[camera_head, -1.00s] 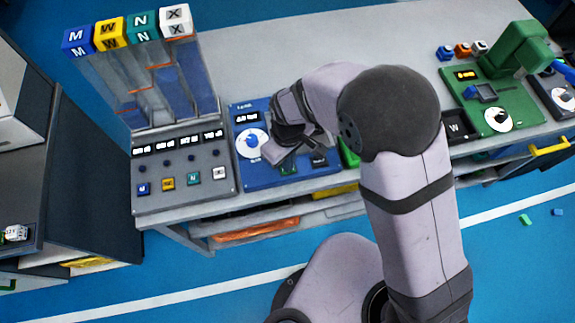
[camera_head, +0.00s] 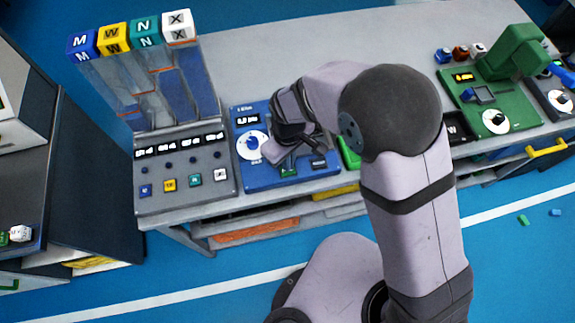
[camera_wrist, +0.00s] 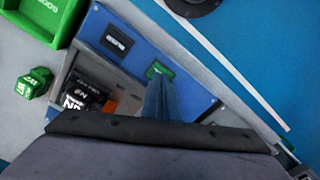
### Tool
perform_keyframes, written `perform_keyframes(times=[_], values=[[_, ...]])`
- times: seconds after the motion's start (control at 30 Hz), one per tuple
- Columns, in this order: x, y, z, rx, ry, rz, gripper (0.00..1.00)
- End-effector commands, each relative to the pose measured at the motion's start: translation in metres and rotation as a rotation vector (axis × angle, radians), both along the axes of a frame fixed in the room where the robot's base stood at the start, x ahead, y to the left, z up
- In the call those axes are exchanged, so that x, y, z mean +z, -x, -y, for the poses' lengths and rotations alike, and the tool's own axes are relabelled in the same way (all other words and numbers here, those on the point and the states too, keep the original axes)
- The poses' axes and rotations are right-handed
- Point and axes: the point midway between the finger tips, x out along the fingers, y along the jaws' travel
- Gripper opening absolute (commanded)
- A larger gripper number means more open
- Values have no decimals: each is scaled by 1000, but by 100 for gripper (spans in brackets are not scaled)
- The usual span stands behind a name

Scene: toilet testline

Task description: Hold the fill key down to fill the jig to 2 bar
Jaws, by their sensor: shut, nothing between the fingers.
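The blue panel (camera_head: 262,180) carries a white round dial (camera_head: 253,144), a small lit display (camera_head: 246,120), a green key (camera_head: 289,172) and a dark key (camera_head: 319,164). The key labels are too small to read. My gripper (camera_wrist: 157,82) is shut and empty. In the wrist view its fingertips point at the green key (camera_wrist: 158,70), just at its near edge. I cannot tell whether they touch it. The dark key (camera_wrist: 116,42) lies to the left there. In the head view my wrist hides part of the panel.
A grey panel (camera_head: 185,182) with clear columns topped by lettered cubes (camera_head: 128,36) stands left of the blue panel. A green bin (camera_wrist: 38,22) and a green lettered block (camera_wrist: 35,82) show in the wrist view. A green press (camera_head: 515,55) stands at the right.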

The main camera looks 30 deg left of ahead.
Motion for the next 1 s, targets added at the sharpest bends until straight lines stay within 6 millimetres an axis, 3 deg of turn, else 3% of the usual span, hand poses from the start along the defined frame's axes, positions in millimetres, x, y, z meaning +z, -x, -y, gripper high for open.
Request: perform_keyframes(times=[0.03,0.43,1.0], values=[[9,0,0,0,0,0,0],[44,0,-1,0,-2,1,0],[46,0,-1,-4,-2,1,0]])
